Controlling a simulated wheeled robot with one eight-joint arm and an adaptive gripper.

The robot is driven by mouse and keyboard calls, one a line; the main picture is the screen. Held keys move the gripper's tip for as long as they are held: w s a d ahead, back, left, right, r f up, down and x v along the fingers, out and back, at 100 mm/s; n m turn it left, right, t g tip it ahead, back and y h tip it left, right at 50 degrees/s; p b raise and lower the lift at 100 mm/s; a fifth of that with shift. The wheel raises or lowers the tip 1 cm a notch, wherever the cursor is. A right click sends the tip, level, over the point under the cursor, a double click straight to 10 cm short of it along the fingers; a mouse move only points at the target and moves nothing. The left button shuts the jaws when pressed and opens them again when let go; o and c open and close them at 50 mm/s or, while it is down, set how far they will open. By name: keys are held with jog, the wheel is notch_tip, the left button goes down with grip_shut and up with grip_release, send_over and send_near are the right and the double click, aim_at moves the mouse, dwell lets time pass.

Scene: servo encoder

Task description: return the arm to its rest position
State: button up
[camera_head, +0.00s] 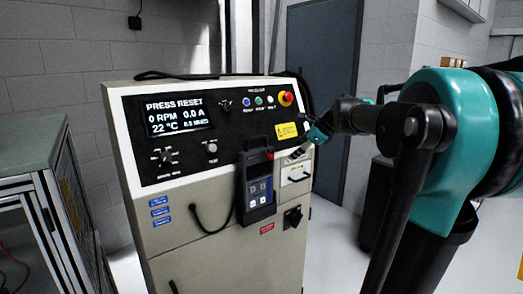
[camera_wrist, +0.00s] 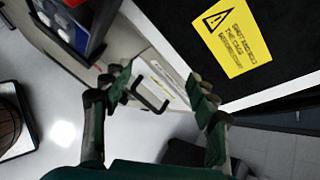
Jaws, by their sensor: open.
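My arm (camera_head: 430,135) reaches in from the right of the head view, toward the right side of the control cabinet's front. My gripper (camera_head: 306,146) is in front of the cabinet, near the yellow warning label and the small panel with a handle. In the wrist view my gripper (camera_wrist: 164,92) is open, with its two fingers spread apart and nothing between them. A dark handle (camera_wrist: 154,97) shows beyond the fingers. I cannot tell whether the fingertips touch the cabinet.
The cabinet (camera_head: 185,240) has a screen (camera_head: 178,115) reading "PRESS RESET", a red emergency button (camera_head: 286,98) and a docked handheld device (camera_head: 258,190). A metal-framed bench (camera_head: 42,200) stands left. A grey door (camera_head: 325,50) is behind. Floor shows right of the cabinet.

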jog(key=s+d+f+n+g+h, duration=0.1)
jog(key=s+d+f+n+h, duration=0.1)
jog(key=s+f+n, duration=0.8)
jog(key=s+d+f+n+g+h, duration=0.2)
jog(key=s+f+n, duration=0.9)
jog(key=s+f, duration=0.9)
notch_tip(320, 180, down, 2)
jog(key=shift+d+f+n+h, duration=0.15)
jog(key=shift+d+n+h, duration=0.2)
jog(key=shift+h, duration=0.55)
jog(key=shift+c, duration=0.5)
